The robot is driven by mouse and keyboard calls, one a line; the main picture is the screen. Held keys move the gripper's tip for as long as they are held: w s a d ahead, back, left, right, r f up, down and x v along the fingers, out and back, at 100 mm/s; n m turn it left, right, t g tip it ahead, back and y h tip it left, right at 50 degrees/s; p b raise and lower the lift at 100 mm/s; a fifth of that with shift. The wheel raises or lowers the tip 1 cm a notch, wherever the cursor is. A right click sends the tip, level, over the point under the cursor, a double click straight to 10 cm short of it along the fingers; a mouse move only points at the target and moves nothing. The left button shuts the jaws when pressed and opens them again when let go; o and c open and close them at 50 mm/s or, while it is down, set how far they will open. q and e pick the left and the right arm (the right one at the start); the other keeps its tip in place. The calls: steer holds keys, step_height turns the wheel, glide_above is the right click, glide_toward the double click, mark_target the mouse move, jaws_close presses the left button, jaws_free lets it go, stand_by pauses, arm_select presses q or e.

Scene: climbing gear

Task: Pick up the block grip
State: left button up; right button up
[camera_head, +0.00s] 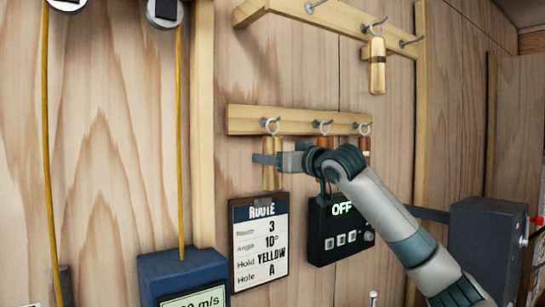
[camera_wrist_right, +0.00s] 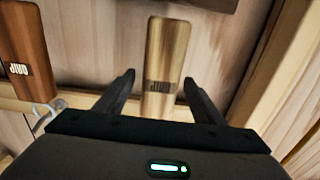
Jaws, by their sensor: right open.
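Block grips hang from hooks on wooden rails. A light wooden block grip (camera_head: 272,178) hangs upright from the left hook of the lower rail. My right gripper (camera_head: 264,159) is at its upper part, with the arm reaching in from the right. In the right wrist view, this light block grip (camera_wrist_right: 167,50) with a dark label stands between the two fingers of my open right gripper (camera_wrist_right: 160,84). A gap shows on each side. A darker brown block grip (camera_wrist_right: 28,55) is to the left there. My left gripper is not in view.
The lower rail (camera_head: 243,120) also bears darker grips, partly hidden by my arm. Another light block grip (camera_head: 377,70) hangs from the upper rail (camera_head: 335,12). Close below are a route sign (camera_head: 259,250) and a black box reading OFF (camera_head: 330,240).

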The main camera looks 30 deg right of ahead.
steer(key=shift+w+f, duration=0.1)
steer(key=shift+w, duration=0.45)
steer(key=c, duration=1.2)
steer(key=shift+r, duration=0.2)
steer(key=shift+r+b, duration=0.45)
steer(key=shift+r, duration=0.05)
steer(key=s+d+b, duration=0.2)
steer(key=s+b, duration=0.5)
steer(key=s, duration=1.1)
steer(key=shift+d, duration=0.2)
